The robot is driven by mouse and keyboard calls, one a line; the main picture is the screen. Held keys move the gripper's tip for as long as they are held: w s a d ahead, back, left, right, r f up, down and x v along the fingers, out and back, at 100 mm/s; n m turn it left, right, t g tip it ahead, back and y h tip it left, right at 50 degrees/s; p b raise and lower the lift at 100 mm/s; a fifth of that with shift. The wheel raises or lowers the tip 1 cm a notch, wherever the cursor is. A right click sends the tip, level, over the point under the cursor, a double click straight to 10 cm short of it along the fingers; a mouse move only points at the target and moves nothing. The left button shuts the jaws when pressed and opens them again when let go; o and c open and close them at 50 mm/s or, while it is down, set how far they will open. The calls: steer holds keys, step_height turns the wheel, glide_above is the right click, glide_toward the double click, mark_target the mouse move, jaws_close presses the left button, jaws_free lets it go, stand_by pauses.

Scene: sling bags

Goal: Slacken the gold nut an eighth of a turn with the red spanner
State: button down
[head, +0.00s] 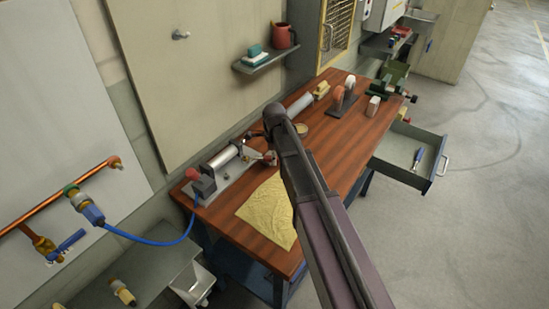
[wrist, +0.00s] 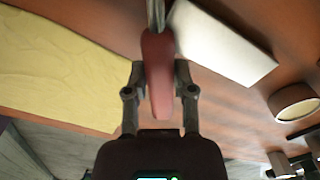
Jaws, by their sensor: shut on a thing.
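In the wrist view my gripper (wrist: 160,80) is shut on the red handle of the red spanner (wrist: 158,60), one finger on each side. The spanner's metal shank runs out past the top edge of the picture, so its working end is out of sight there. In the head view my arm covers most of the gripper, beside a grey fixture (head: 230,157) with a silver cylinder on the bench.
A yellow cloth (head: 268,212) lies on the wooden bench (head: 228,219) near the fixture; it also shows in the wrist view (wrist: 60,72). A round tin (wrist: 297,103) is to the right there. An open drawer (head: 405,154) juts out from the bench's right side.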

steer(key=shift+w, duration=0.1)
steer(key=shift+w+n, duration=1.05)
steer(key=shift+n, duration=0.15)
steer(key=shift+w, duration=0.1)
steer(key=shift+w+a+n, duration=0.2)
steer(key=shift+w+n, duration=0.8)
steer(key=shift+n, duration=0.2)
steer(key=shift+w, duration=0.1)
steer(key=shift+w+a+n, duration=0.15)
steer(key=shift+w+n, duration=0.1)
steer(key=shift+n, duration=0.15)
steer(key=shift+w+a+n, duration=0.3)
steer(key=shift+w+n, duration=0.4)
steer(key=shift+n, duration=0.1)
